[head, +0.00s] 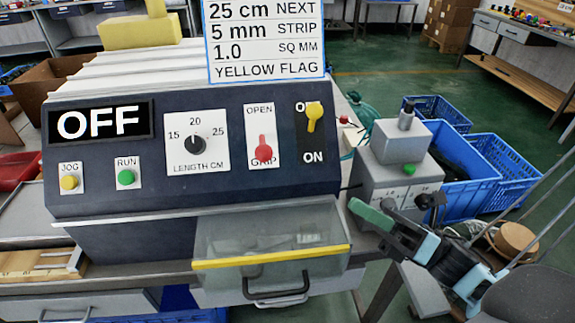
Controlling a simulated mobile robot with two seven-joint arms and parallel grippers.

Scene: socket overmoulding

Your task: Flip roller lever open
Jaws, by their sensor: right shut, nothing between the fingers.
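The roller lever is a red-knobbed lever (263,150) on a white plate (259,118) marked OPEN at the top and GRIP at the bottom. It sits on the dark front panel of the machine (220,190), with its knob down at the GRIP end. My right gripper (366,213) comes in from the lower right. Its green-tipped fingers are shut and empty, right of the clear guard and below and right of the lever, apart from it. My left gripper is not in view.
The panel also carries an OFF display (98,122), a length dial (195,145), JOG (68,182) and RUN (126,177) buttons, and a yellow switch (313,118) pointing up. A clear guard (225,240) juts out below. A grey box unit (400,150) stands right.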

